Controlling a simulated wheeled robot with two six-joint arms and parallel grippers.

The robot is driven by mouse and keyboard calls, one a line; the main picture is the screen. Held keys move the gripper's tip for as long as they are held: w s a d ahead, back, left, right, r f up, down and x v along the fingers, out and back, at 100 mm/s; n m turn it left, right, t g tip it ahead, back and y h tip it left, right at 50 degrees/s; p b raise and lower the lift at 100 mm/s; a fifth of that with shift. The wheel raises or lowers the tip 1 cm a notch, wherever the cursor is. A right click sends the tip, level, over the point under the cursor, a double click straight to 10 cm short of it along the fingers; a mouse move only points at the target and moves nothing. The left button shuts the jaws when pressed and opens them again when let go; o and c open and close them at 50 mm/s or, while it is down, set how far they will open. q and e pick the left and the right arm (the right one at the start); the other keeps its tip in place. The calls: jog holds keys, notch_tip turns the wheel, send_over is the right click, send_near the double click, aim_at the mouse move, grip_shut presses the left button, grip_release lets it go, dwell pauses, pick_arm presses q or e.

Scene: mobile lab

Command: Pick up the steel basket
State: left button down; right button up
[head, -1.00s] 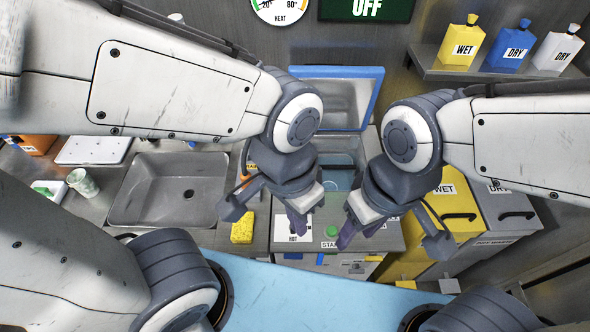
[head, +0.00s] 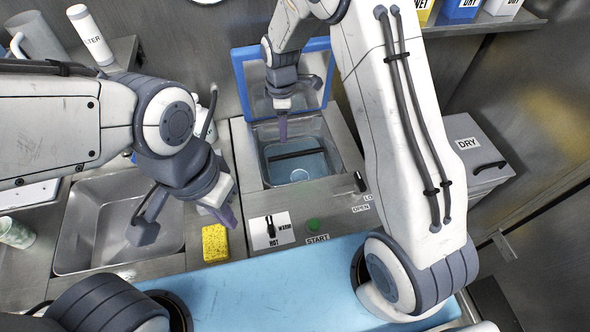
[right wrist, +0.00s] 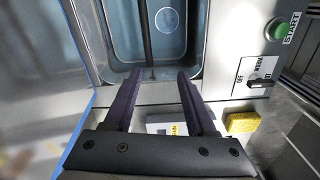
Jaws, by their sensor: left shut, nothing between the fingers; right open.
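The steel basket (head: 272,172) appears to be the part set inside the open tub, with a dark bar handle (head: 298,153) across its middle; its walls are hard to tell from the tub's. The handle also shows in the right wrist view (right wrist: 148,38). My right gripper (head: 282,132) is open over the tub's back left part. In the right wrist view its fingers (right wrist: 159,74) stand apart, with the handle's near end between their tips in the picture; contact cannot be told. My left gripper (head: 228,217) is shut and empty, in front of the tub near the sponge.
The tub's blue-framed lid (head: 240,72) stands open behind it. A yellow sponge (head: 215,243), a hot/warm switch (head: 271,231) and a green start button (head: 312,225) are in front. A steel sink (head: 85,225) lies left. A grey DRY bin (head: 470,150) stands right.

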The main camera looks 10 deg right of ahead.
jog(key=n, duration=0.2)
send_near(296, 154)
jog(key=shift+w+f, duration=0.15)
jog(key=shift+w, duration=0.4)
jog(key=f, duration=0.4)
jog(key=shift+d+f, duration=0.2)
jog(key=shift+f, duration=0.2)
jog(key=f, duration=0.1)
jog(key=f+p, duration=0.1)
jog(key=f, duration=0.1)
jog(key=f+p, duration=0.1)
jog(key=shift+s+a+f, duration=0.2)
jog(key=shift+s+f, duration=0.05)
jog(key=shift+f, duration=0.65)
grip_shut()
jog(key=shift+w+r, duration=0.1)
